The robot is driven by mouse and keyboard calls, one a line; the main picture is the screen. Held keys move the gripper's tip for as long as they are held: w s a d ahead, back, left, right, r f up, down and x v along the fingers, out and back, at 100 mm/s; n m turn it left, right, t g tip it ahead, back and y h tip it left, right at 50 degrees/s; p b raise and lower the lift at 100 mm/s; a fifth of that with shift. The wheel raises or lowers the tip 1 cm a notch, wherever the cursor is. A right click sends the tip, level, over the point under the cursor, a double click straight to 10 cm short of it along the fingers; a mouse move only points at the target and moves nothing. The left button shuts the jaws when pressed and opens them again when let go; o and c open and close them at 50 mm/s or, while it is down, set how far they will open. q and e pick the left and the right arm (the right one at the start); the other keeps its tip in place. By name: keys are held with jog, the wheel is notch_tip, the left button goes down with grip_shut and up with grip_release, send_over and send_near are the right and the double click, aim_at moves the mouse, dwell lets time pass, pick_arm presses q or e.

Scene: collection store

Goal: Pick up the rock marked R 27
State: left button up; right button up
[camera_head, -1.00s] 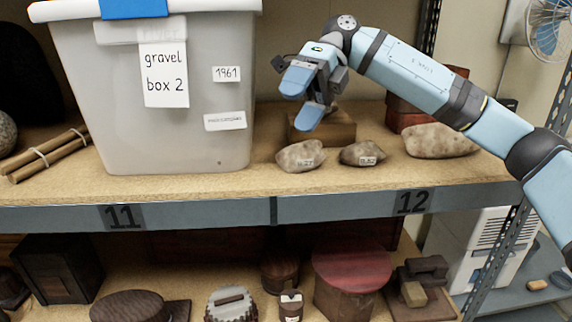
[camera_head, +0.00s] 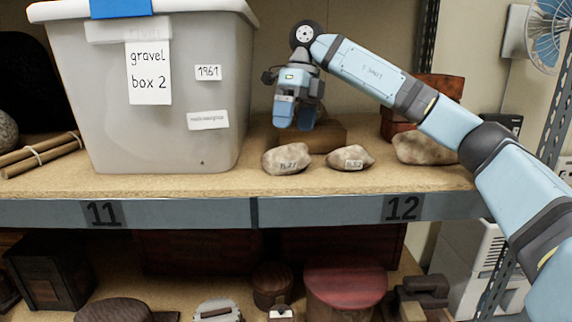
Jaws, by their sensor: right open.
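The rock marked R 27 (camera_head: 286,159) is a pale, mottled stone with a small white label. It lies on the upper shelf, right of the gravel box. My right gripper (camera_head: 294,122) is open and empty, pointing down just above and behind this rock. A gap seems to remain between the fingertips and the rock. A second labelled rock (camera_head: 350,158) lies close to its right; its label is hard to read. My left gripper is not in view.
A clear gravel box (camera_head: 170,120) stands left of the rocks. A wooden block (camera_head: 335,134) sits behind them. A larger rock (camera_head: 424,149) and reddish boxes (camera_head: 440,86) are at the right. The shelf's front edge (camera_head: 320,211) runs below.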

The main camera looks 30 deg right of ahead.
aim_at(290, 150)
jog(key=shift+x, duration=0.95)
jog(key=shift+a+x, duration=0.2)
jog(key=shift+x, duration=2.1)
jog(key=shift+s+r, duration=0.15)
jog(key=shift+s, duration=0.05)
jog(key=c, duration=1.3)
